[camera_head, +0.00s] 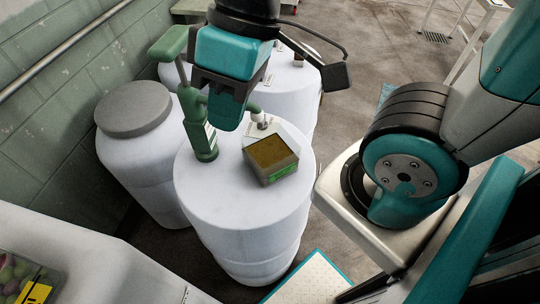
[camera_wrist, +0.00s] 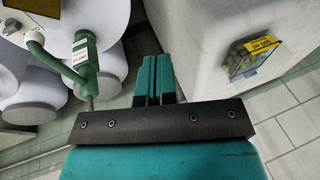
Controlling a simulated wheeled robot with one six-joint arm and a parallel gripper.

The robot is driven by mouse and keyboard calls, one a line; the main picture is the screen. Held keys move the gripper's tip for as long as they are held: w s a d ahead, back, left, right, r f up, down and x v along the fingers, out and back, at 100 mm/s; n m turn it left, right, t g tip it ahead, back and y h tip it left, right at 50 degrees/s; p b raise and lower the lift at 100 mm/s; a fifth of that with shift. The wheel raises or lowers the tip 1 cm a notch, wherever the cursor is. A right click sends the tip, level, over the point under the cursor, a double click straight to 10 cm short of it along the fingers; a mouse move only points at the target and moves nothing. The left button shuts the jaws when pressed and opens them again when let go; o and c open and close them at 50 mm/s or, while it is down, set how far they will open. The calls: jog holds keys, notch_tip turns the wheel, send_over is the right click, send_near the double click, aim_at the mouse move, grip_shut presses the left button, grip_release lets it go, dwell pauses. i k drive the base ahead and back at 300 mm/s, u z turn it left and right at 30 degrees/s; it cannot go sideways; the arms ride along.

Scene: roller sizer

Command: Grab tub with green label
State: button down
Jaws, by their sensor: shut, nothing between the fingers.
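A square, open-topped tub (camera_head: 258,176) with brown contents and a green label on its front side stands on top of a white drum (camera_head: 225,205). Part of what looks like the same tub shows at the top left corner of the wrist view (camera_wrist: 14,8). My gripper (camera_head: 228,122) is shut and empty, with teal fingers pointing down. In the head view it appears up and left of the tub, apart from it. In the wrist view its closed fingers (camera_wrist: 155,82) have nothing between them.
A green hand pump (camera_head: 197,125) stands on the same drum, left of the tub, close to my gripper; it also shows in the wrist view (camera_wrist: 84,62). A grey-lidded drum (camera_head: 135,108) stands left. A container with a yellow label (camera_head: 30,278) sits at bottom left.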

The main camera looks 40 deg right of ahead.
aim_at(271, 154)
jog(key=k, duration=0.5)
jog(key=u, duration=1.45)
jog(key=k, duration=0.8)
jog(key=z, duration=0.9)
jog(key=i, duration=0.5)
